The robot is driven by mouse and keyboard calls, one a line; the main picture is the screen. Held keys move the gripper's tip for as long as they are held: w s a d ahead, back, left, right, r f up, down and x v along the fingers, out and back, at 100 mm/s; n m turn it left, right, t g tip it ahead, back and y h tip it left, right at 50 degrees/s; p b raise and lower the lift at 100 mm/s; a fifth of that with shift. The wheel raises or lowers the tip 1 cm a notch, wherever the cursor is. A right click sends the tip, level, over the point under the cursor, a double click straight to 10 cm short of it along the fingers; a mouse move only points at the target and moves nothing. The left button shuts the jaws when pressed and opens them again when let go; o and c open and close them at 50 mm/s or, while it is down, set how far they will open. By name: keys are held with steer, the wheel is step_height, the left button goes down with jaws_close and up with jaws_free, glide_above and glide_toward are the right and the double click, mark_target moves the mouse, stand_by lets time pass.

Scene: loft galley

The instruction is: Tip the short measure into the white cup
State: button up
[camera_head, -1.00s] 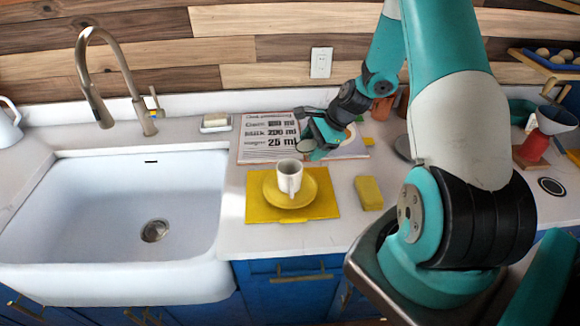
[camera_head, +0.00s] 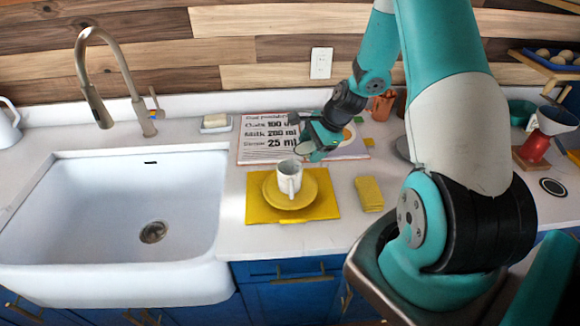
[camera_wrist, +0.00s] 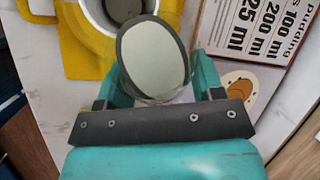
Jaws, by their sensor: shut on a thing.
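The white cup (camera_head: 289,178) stands upright on a yellow saucer (camera_head: 312,190), which lies on a yellow mat (camera_head: 262,213). My gripper (camera_head: 312,148) is just behind and to the right of the cup. It is shut on the short measure, a small round vessel (camera_wrist: 153,60) with a dark rim and a pale inside. I cannot tell whether the pale area is its contents or its bottom. In the wrist view my fingers (camera_wrist: 160,82) flank the measure, and the cup's open mouth (camera_wrist: 88,22) lies beyond it, partly hidden. The measure is barely visible in the head view.
A recipe sheet (camera_head: 262,140) lies behind the mat, partly under my gripper. A yellow sponge-like block (camera_head: 369,193) is right of the mat. The white sink (camera_head: 100,200) and its tap (camera_head: 92,98) are at left. A red-based funnel-topped item (camera_head: 535,147) stands at far right.

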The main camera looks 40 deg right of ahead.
mark_target(305, 143)
steer(key=shift+a+r+n+h, duration=0.15)
steer(key=shift+r+h, duration=0.25)
steer(key=shift+h, duration=0.3)
steer(key=shift+d+r+n+h, duration=0.15)
steer(key=shift+r+h, duration=0.2)
steer(key=shift+h, duration=0.35)
stand_by(1.0)
steer(key=shift+a+f+h+b, duration=0.3)
steer(key=shift+f+h+b, duration=0.1)
steer(key=shift+h+b, duration=0.4)
stand_by(0.6)
steer(key=shift+a+r+n+h+b, duration=0.35)
steer(key=shift+a+h, duration=0.3)
steer(key=shift+h, duration=0.25)
stand_by(0.6)
steer(key=shift+a+r+h+b, duration=0.2)
steer(key=shift+r+h+b, duration=0.05)
steer(key=shift+h+b, duration=0.35)
steer(key=shift+a+r+h+b, duration=0.2)
steer(key=shift+h+b, duration=0.4)
stand_by(0.8)
steer(key=shift+r, duration=0.1)
